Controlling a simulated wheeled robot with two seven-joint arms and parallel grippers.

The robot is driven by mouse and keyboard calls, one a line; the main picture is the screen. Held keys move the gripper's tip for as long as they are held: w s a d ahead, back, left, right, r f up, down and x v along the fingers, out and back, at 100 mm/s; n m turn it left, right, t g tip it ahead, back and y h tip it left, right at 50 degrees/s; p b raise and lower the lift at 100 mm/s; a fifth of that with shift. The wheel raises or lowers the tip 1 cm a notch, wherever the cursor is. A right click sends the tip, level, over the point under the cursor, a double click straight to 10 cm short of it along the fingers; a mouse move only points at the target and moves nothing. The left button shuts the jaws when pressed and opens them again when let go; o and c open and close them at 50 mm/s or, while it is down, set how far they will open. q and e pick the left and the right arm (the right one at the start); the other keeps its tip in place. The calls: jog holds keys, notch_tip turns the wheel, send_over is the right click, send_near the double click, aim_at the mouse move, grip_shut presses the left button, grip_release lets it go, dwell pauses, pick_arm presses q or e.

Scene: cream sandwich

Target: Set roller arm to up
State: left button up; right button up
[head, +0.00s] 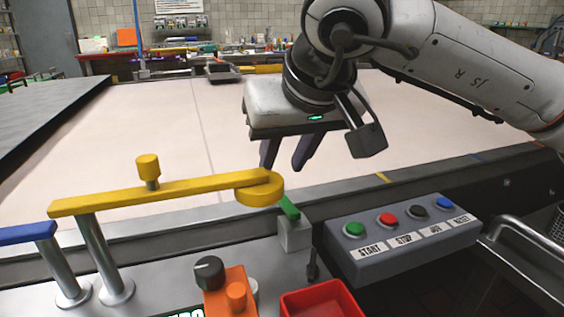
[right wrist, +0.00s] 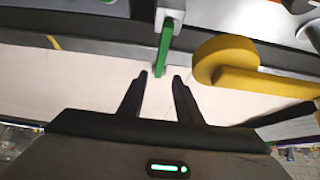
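A long yellow arm (head: 190,187) lies roughly level on a metal post, with a yellow knob (head: 148,168) on top and a thick round yellow end (head: 260,194). A short green lever (head: 289,208) sticks out of a small grey block (head: 295,237) beside that end. I cannot tell which of these is the roller arm. My right gripper (head: 281,162) is open and empty, pointing down behind the round end and lever. In the right wrist view the green lever (right wrist: 163,45) reaches toward the gap between my fingertips (right wrist: 160,76); contact is unclear. My left gripper is out of view.
A control box (head: 400,232) with several coloured buttons stands at the right front. An orange block (head: 231,290), a black knob (head: 209,272) and a red tray (head: 322,303) are in front. A blue arm (head: 27,233) is at left. The pale surface (head: 130,150) behind is clear.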

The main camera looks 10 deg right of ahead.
jog(key=p+v, duration=0.1)
jog(key=v, duration=0.7)
jog(key=shift+s+r, duration=0.2)
jog(key=shift+r, duration=0.1)
